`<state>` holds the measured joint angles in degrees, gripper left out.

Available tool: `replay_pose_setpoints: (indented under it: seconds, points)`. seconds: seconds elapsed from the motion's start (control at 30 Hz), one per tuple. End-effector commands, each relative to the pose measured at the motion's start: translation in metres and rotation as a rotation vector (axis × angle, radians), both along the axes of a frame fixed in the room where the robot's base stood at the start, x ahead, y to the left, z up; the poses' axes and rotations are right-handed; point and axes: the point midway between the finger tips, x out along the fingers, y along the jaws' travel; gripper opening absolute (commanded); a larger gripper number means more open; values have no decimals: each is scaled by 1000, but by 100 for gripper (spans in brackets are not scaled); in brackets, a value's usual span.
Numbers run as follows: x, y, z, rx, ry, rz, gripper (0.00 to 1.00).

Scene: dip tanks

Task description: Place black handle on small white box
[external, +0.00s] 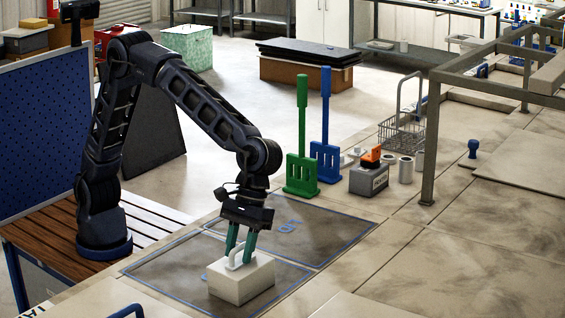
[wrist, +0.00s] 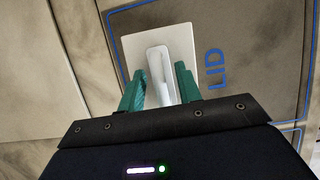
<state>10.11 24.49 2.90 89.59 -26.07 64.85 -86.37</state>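A small white box (external: 241,282) sits on a blue-outlined dark square on the bench; it also shows in the wrist view (wrist: 133,44). A pale, white-looking handle (external: 238,256) stands on its top, seen end to end in the wrist view (wrist: 157,62). I see no black handle. My gripper (external: 240,258) points down over the box with its green fingers on either side of the handle. In the wrist view my gripper (wrist: 160,68) shows a narrow gap between fingertips and handle, so it looks open.
Blue "LID" lettering (wrist: 215,68) marks the square. A second outlined square (external: 310,232) behind is empty. A green paddle (external: 301,170), a blue paddle (external: 325,155), a grey box with an orange top (external: 368,181) and a wire basket (external: 402,133) stand farther back.

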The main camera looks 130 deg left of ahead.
Motion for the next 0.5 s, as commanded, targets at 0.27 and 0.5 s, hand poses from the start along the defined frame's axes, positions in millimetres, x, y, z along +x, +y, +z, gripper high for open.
replay_pose_setpoints:
  seconds: [0.27, 0.5]
  points:
    - [1, 7, 20, 0, -3, 1, 34]
    - [0, 25, 63, -1, -3, 1, 34]
